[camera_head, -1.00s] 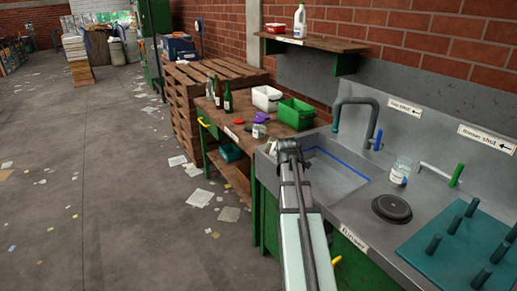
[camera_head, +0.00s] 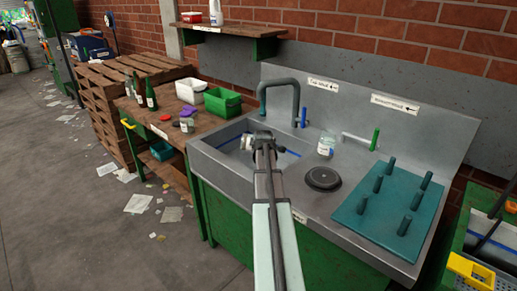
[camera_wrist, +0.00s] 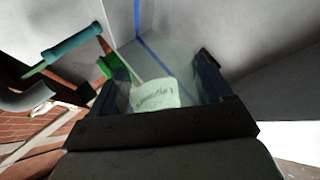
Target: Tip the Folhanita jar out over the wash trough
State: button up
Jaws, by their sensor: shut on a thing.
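My gripper (camera_head: 256,138) is over the wash trough (camera_head: 218,172), a grey metal basin with a blue line inside. In the wrist view my gripper (camera_wrist: 165,88) is shut on a clear jar (camera_wrist: 152,72) with a pale label, its lettering too blurred to read surely. In the head view only a small pale part of this jar (camera_head: 247,143) shows beside the gripper's end.
A tap (camera_head: 281,84) arches behind the trough. Right of it are another labelled jar (camera_head: 326,145), a black round lid (camera_head: 322,178) and a teal peg rack (camera_head: 385,205). Left is a wooden bench (camera_head: 172,128) with bottles, a white tub (camera_head: 190,91) and a green tub (camera_head: 222,101).

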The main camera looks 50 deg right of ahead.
jog(key=shift+w+r+n, duration=0.15)
jog(key=shift+r+n, duration=0.05)
jog(key=shift+n, duration=0.4)
jog(key=shift+d+r+n+g+h, duration=0.1)
jog(key=shift+r+n+g+h, duration=0.2)
jog(key=shift+r+n+g, duration=0.15)
jog(key=shift+d+r+n+g+h, duration=0.1)
jog(key=shift+r+n+g+h, duration=0.35)
jog(key=shift+n+h, duration=0.2)
jog(key=shift+s+d+r+n+g+h, duration=0.15)
jog(key=shift+s+r+n+g+h, duration=0.1)
jog(key=shift+r+n+g+h, duration=0.25)
jog(key=shift+s+d+r+n+g+h, duration=0.2)
jog(key=shift+r+n+g+h, duration=0.1)
jog(key=shift+r+n+h, duration=0.3)
jog(key=n+h, duration=0.1)
jog(key=s+d+r+n+g+h, duration=0.1)
jog(key=h, duration=0.1)
jog(key=shift+s+r+n+g, duration=0.1)
jog(key=shift+r+n+g, duration=0.1)
jog(key=shift+n+g, duration=0.15)
jog(key=n+h, duration=0.1)
jog(key=n, duration=0.1)
jog(key=s+d+n+h, duration=0.1)
jog(key=n+h, duration=0.1)
jog(key=shift+s+d+f+h, duration=0.15)
jog(key=shift+d+h, duration=0.05)
jog(key=shift+h, duration=0.05)
